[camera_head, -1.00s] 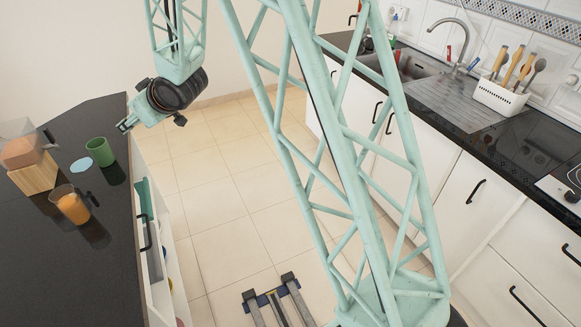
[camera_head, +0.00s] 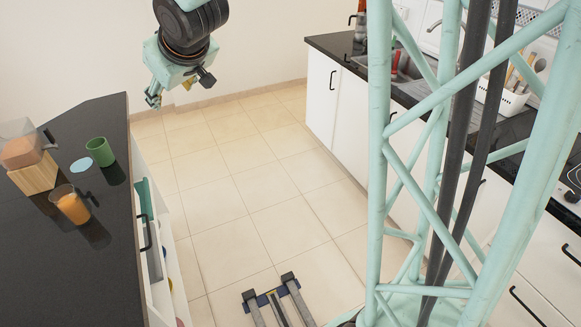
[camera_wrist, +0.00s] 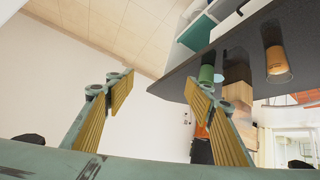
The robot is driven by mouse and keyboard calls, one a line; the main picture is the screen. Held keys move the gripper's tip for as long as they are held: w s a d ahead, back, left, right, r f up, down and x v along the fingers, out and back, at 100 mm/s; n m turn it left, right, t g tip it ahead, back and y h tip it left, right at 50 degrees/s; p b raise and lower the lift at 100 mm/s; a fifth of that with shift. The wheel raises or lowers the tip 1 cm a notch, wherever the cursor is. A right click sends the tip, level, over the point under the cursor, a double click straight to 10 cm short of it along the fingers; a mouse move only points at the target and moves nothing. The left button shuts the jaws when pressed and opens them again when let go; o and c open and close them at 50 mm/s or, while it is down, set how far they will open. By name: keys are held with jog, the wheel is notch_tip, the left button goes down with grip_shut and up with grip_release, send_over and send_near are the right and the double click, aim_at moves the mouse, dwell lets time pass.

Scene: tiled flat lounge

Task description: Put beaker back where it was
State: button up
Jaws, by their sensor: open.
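A clear beaker (camera_head: 70,204) with orange contents stands upright on the dark counter (camera_head: 60,270) at the left. It also shows in the wrist view (camera_wrist: 277,60) at the upper right, upside down in that picture. A green cup (camera_head: 101,151) and a flat light-blue disc (camera_head: 82,164) are on the same counter, behind the beaker. My gripper (camera_head: 153,97) is open and empty in the air, to the right of the counter and apart from all these things. Both fingers show in the wrist view (camera_wrist: 160,90) with nothing between them.
A wooden block (camera_head: 36,174) with a brown and clear top stands left of the beaker. A counter with a sink and a white utensil basket (camera_head: 503,98) runs along the right.

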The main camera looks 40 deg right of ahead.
jog(key=s+d+r+m+g, duration=0.1)
jog(key=s+d+r+g, duration=0.1)
jog(key=s, duration=2.1)
jog(key=s+d+r+m+g, duration=0.2)
jog(key=s+r+g, duration=0.1)
jog(key=s, duration=2.1)
jog(key=shift+r+h, duration=0.4)
jog(key=shift+r, duration=0.1)
jog(key=shift+r, duration=0.1)
jog(key=shift+r+p, duration=0.35)
jog(key=shift+f, duration=0.1)
